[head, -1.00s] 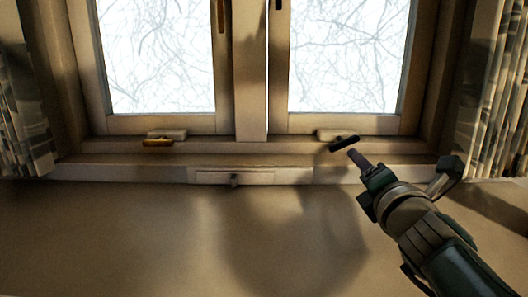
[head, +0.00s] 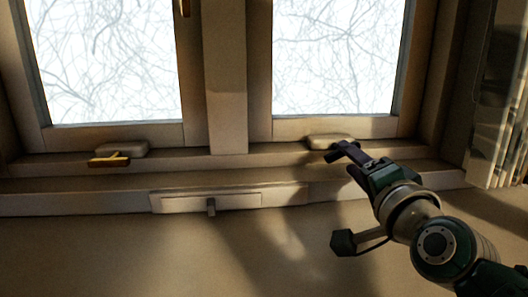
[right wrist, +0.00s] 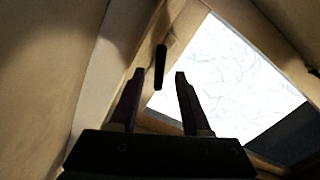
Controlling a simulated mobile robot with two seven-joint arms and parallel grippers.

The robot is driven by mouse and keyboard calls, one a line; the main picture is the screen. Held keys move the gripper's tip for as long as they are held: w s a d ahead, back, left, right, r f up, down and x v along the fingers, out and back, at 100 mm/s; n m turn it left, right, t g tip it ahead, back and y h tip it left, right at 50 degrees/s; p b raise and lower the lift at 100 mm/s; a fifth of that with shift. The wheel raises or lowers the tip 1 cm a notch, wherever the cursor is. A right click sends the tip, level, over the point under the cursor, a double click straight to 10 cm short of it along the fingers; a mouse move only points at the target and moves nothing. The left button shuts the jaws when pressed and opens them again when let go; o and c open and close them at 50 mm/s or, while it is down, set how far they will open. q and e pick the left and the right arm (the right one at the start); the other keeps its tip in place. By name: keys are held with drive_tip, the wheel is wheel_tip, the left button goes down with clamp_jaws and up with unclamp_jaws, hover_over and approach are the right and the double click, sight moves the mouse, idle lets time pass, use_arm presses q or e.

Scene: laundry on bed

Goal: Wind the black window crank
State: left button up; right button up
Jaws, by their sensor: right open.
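The black window crank (head: 333,156) is on the pale mount (head: 330,141) below the right window pane. In the head view my right gripper's fingers partly cover it. My right gripper (head: 348,158) comes in from the right, close to the crank. In the right wrist view its two dark fingers (right wrist: 160,74) are apart, and the crank (right wrist: 160,62) shows as a dark bar between their tips. It does not look clasped; I cannot tell whether a finger touches it. My left gripper is not in view.
A brass-coloured crank (head: 109,160) sits below the left pane. A striped curtain (head: 498,110) hangs at the right. The wall below the sill is bare.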

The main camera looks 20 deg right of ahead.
drive_tip(key=shift+b+x, duration=0.5)
drive_tip(key=shift+x, duration=1.8)
clamp_jaws()
